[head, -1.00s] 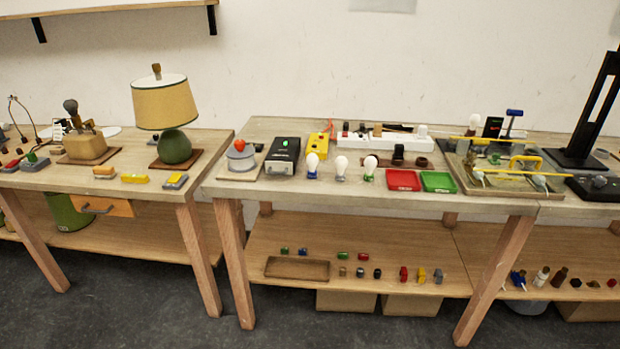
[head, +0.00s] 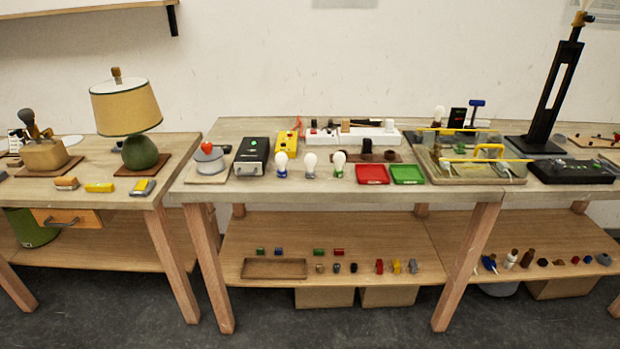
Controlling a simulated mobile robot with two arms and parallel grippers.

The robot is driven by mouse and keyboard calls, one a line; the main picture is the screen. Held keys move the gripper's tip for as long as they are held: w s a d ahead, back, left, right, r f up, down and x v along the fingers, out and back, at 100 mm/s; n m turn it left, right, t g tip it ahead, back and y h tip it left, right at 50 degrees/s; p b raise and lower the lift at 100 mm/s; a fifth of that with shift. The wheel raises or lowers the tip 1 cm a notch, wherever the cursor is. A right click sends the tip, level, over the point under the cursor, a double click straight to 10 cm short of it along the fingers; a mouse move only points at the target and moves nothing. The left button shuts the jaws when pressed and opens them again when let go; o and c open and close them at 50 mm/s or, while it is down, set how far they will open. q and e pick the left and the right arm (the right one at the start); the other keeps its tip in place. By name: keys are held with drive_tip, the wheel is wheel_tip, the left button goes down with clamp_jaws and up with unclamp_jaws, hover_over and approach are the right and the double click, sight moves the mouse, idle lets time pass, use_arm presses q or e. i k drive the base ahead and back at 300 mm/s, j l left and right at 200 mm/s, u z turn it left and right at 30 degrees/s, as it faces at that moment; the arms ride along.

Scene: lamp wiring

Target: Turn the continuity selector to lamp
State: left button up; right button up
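No part marked as a continuity selector can be read at this distance. On the middle table a black box (head: 252,157) with a small green light stands near the left end. To its left a round grey device with a red knob (head: 207,153) sits on a pale board. A yellow box (head: 288,140) stands to the black box's right. A lamp with a tan shade (head: 125,108) and a green base (head: 139,152) stands on the left table. Neither of my grippers is in view.
Three bulbs (head: 310,164), a red tray (head: 372,174) and a green tray (head: 407,174) line the middle table (head: 300,200). A fixture with yellow bars (head: 470,160) and a tall black stand (head: 553,90) are further right. Small parts lie on the lower shelf.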

sight(559, 164)
drive_tip(key=z, duration=1.45)
drive_tip(key=i+l, duration=0.25)
drive_tip(key=i, duration=0.15)
drive_tip(key=i+l, duration=0.2)
drive_tip(key=i, duration=0.25)
drive_tip(key=i+l+z, duration=0.1)
drive_tip(key=i+l, duration=0.15)
drive_tip(key=i, duration=0.15)
